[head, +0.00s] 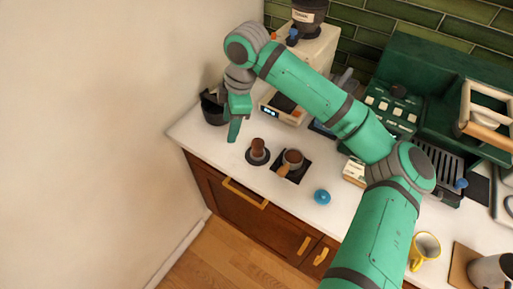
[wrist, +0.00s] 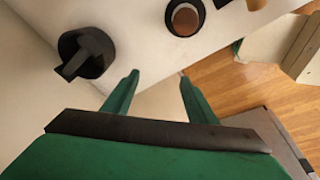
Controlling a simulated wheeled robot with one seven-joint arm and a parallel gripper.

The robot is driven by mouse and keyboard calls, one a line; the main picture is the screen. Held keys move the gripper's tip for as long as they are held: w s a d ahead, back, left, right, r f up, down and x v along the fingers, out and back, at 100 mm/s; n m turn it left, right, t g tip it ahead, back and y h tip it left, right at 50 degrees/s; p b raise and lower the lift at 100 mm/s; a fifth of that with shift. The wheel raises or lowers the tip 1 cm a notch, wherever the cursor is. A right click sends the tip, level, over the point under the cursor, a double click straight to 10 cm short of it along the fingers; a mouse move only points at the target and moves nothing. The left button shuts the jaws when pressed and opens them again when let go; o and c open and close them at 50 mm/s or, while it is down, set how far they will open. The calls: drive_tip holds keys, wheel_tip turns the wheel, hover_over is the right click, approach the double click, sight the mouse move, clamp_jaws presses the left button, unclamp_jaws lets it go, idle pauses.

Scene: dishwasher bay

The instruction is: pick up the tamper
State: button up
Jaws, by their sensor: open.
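The tamper (head: 258,146) has a brown handle and stands upright on a dark round base on the white counter, near the front edge. In the wrist view the tamper (wrist: 185,18) shows from above at the top, right of centre. My gripper (head: 234,132) is left of the tamper in the head view and appears above the counter. In the wrist view my gripper (wrist: 158,77) has its two green fingers apart with nothing between them. The tamper lies beyond the fingertips there, not between them.
A black knock box (head: 213,108) stands left of my gripper, by the wall. Right of the tamper, a portafilter (head: 292,157) with a wooden handle sits on a black mat. A blue ball-like object (head: 322,197) is nearby. A grinder (head: 307,55) stands behind.

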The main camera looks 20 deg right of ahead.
wheel_tip(320, 180, up, 2)
drive_tip(key=g+h, duration=0.1)
drive_tip(key=h, duration=0.1)
hover_over(258, 142)
drive_tip(key=shift+f+g, duration=0.25)
drive_tip(key=shift+g, duration=0.05)
wheel_tip(258, 142, down, 4)
drive_tip(key=shift+d+r, duration=0.1)
drive_tip(key=shift+r, duration=0.1)
drive_tip(key=shift+w+f, duration=0.2)
drive_tip(key=shift+f, duration=0.35)
drive_tip(key=shift+s+f, duration=0.1)
drive_tip(key=shift+f, duration=0.15)
drive_tip(key=shift+s+f, duration=0.15)
drive_tip(key=shift+f, duration=2.15)
drive_tip(key=c, duration=1.1)
